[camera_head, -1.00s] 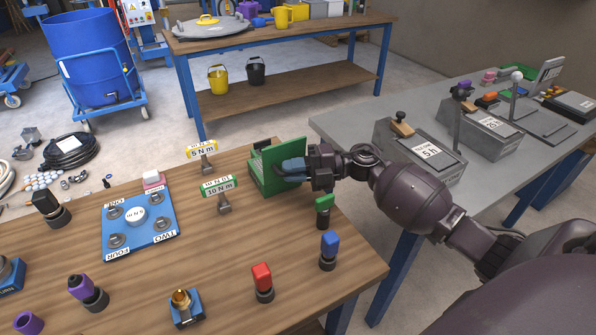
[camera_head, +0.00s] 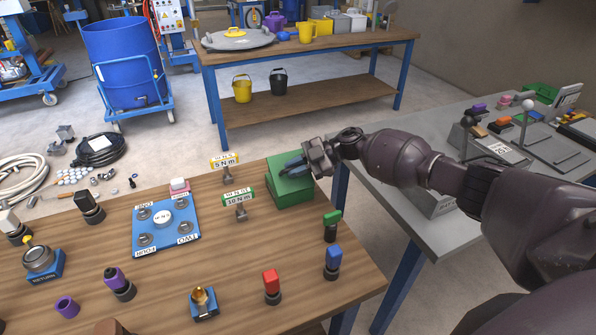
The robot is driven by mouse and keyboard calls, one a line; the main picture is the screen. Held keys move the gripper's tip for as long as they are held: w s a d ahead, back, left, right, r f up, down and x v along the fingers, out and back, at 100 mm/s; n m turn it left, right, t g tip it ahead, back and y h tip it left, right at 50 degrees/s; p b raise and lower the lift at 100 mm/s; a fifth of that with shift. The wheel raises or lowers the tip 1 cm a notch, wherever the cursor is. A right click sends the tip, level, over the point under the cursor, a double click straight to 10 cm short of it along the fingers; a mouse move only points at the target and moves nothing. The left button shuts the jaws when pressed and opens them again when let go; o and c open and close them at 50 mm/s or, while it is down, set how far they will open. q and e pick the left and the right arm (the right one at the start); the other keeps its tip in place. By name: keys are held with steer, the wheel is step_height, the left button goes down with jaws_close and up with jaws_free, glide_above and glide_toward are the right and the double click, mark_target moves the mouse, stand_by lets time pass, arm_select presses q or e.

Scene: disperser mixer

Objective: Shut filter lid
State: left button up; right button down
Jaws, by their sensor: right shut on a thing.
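A green box (camera_head: 290,190) stands at the far right part of the wooden table; I take its top to be the filter lid (camera_head: 285,177). The lid looks lowered flat or nearly flat over the box; I cannot tell whether a small gap is left. My right gripper (camera_head: 294,163) is over the back part of the lid, coming from the right. Its bluish fingers are shut on the lid, and they hide part of its rear edge. My left gripper is not in view.
Left of the box stand a green 10 N m sign (camera_head: 238,198), a yellow 5 N m sign (camera_head: 225,162) and a blue socket plate (camera_head: 166,228). In front are green (camera_head: 332,220), blue (camera_head: 333,258) and red (camera_head: 271,282) capped pieces. A grey table (camera_head: 425,155) stands to the right.

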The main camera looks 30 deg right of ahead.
mark_target(290, 169)
steer(key=w+f+m+g+b, duration=0.1)
steer(key=w+m, duration=0.1)
steer(key=shift+d+f+m+g+b, duration=0.1)
steer(key=shift+f+m+g+b, duration=0.2)
steer(key=shift+f+g+b, duration=0.1)
steer(key=shift+w+f+m+g+b, duration=0.3)
steer(key=shift+w+f+m+b, duration=0.1)
steer(key=shift+m+b, duration=0.1)
steer(key=shift+w+f+m+g+b, duration=0.45)
steer(key=shift+m+g+b, duration=0.15)
steer(key=shift+m+b, duration=0.2)
steer(key=c, duration=1.4)
jaws_free()
steer(key=shift+c, duration=0.2)
steer(key=shift+r, duration=0.1)
steer(key=shift+d, duration=0.1)
